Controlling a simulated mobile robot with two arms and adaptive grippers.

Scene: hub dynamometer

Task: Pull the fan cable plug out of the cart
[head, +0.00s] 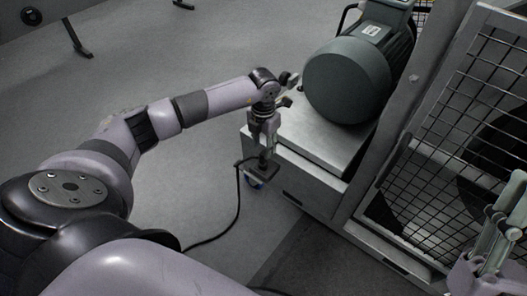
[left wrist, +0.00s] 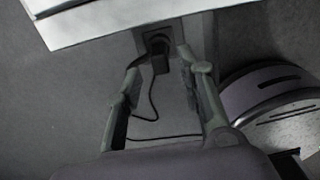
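The dark fan cable plug (left wrist: 160,64) sits in a socket (left wrist: 157,42) on a small grey panel beside the pale cart edge (left wrist: 95,22) in the left wrist view. My left gripper (left wrist: 163,74) is open, with one finger on each side of the plug and a visible gap to it. In the head view my left gripper (head: 264,158) points down at the corner of the cart (head: 300,178); it hides most of the plug there. The black cable (head: 239,205) hangs from there to the floor. My right gripper (head: 497,232) is partly cut off at the right edge.
A large dark green motor (head: 348,80) stands on the cart top close to my left gripper. A wire mesh guard (head: 440,190) in a grey frame stands to the right. The grey floor (head: 215,50) left of the cart is mostly clear.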

